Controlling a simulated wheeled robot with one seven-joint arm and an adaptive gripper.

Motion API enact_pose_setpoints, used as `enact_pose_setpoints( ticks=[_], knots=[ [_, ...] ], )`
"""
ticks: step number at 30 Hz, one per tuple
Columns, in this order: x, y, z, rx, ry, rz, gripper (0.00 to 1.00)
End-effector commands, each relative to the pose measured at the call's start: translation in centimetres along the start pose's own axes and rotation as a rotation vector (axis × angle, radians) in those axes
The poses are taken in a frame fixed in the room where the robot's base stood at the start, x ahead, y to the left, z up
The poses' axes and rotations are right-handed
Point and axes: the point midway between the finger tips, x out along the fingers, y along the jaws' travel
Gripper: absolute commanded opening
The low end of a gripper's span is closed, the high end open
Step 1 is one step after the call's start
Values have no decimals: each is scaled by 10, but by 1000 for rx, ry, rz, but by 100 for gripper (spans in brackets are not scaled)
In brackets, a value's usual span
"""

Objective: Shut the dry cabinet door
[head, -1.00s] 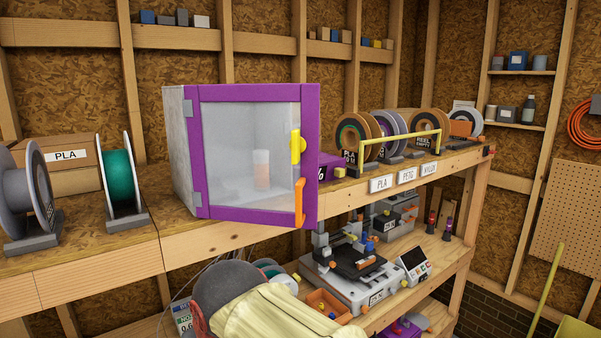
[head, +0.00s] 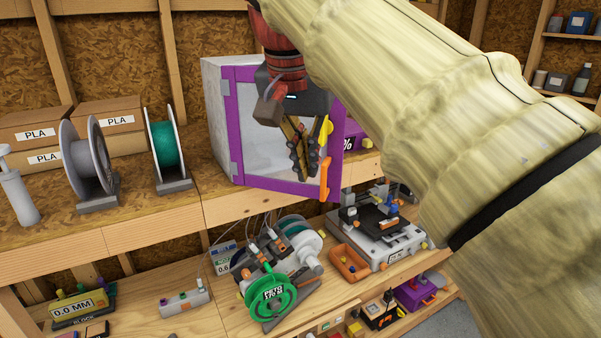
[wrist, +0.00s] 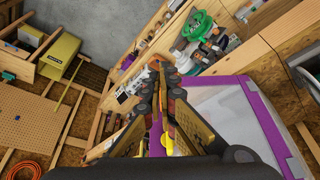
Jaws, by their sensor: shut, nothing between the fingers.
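The dry cabinet (head: 215,90) stands on the upper shelf. Its door has a purple frame (head: 232,130) and a clear window, with hinges at the left. The door stands partly open, its right side swung out past the shelf's front edge. A yellow latch (head: 325,133) and an orange handle (head: 325,180) are on its right side. My gripper (head: 301,176) is shut and empty in front of the window, just left of the handle; contact cannot be told. In the wrist view my fingertips (wrist: 160,70) overlie the door's right side, with the yellow latch (wrist: 167,143) below them.
A teal spool (head: 163,145), a grey spool (head: 88,160) and PLA boxes (head: 110,120) stand left of the cabinet. A printer (head: 380,235), an orange bin (head: 349,262) and a green spool (head: 272,292) are on the lower shelf.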

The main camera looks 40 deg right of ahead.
Motion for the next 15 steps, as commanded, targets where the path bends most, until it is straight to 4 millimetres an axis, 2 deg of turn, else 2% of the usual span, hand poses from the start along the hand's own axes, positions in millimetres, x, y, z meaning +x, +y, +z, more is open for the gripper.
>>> enact_pose_setpoints(
  ticks=[15],
  knots=[
    [94, 1, 1, -1, 0, 0, 0]
  ],
)
